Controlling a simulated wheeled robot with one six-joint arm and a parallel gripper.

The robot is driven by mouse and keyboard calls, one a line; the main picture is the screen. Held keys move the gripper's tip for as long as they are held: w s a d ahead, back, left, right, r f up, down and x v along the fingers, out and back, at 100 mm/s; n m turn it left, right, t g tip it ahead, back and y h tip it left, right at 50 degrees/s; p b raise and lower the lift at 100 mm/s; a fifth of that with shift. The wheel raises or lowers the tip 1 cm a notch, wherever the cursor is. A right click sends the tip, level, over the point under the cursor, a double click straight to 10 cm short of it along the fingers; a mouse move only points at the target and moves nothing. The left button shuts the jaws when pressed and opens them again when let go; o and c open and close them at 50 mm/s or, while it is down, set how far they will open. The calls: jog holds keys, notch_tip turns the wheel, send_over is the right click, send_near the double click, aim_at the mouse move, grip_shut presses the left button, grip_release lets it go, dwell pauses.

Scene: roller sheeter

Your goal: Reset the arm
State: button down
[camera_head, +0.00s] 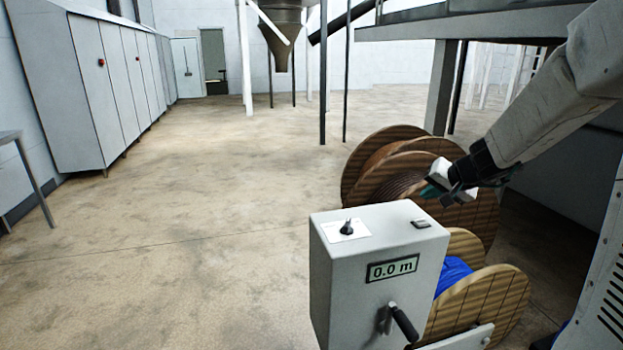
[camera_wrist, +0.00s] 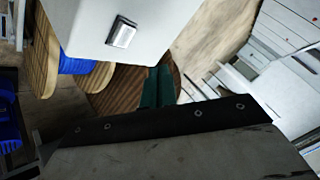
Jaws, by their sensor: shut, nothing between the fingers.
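My arm reaches in from the right in the head view. My gripper (camera_head: 436,190) is above and behind the control box, in front of the wooden cable reels. It is shut and empty. In the wrist view, the green fingers of my gripper (camera_wrist: 158,88) lie close together, apart from the control box. The grey control box (camera_head: 345,275) has a dark knob, a small switch, a crank handle and a display reading 0.0 m. The control box (camera_wrist: 150,25) and its switch also show in the wrist view.
Large wooden reels (camera_head: 385,165) stand behind the box. A smaller reel with blue material (camera_head: 490,305) is beside it at the right. Grey cabinets (camera_head: 95,85) line the left wall, with a table (camera_head: 12,138) at the left edge. The floor (camera_head: 190,210) between is clear.

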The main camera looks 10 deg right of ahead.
jog(key=shift+a, duration=0.15)
jog(key=s+a, duration=0.1)
jog(key=s+a+f+g+y, duration=0.1)
jog(key=s+a+f+y, duration=0.1)
jog(key=shift+s+a+g, duration=0.3)
jog(key=shift+a+g, duration=0.05)
jog(key=shift+g, duration=0.05)
jog(key=s+a+r+n+g+h, duration=0.1)
jog(key=s+a, duration=0.4)
jog(key=s, duration=0.5)
jog(key=s+a+r+n+g+h, duration=0.1)
jog(key=s+a+r+n+g, duration=0.1)
jog(key=s, duration=0.8)
jog(key=s+a+r+n+g+h, duration=0.1)
jog(key=s+a+r+n+g, duration=0.1)
jog(key=s+a, duration=0.6)
jog(key=s+n+g, duration=0.1)
jog(key=s+n, duration=0.1)
jog(key=shift+r+n, duration=0.25)
jog(key=shift+n, duration=0.05)
jog(key=shift+s+a, duration=0.1)
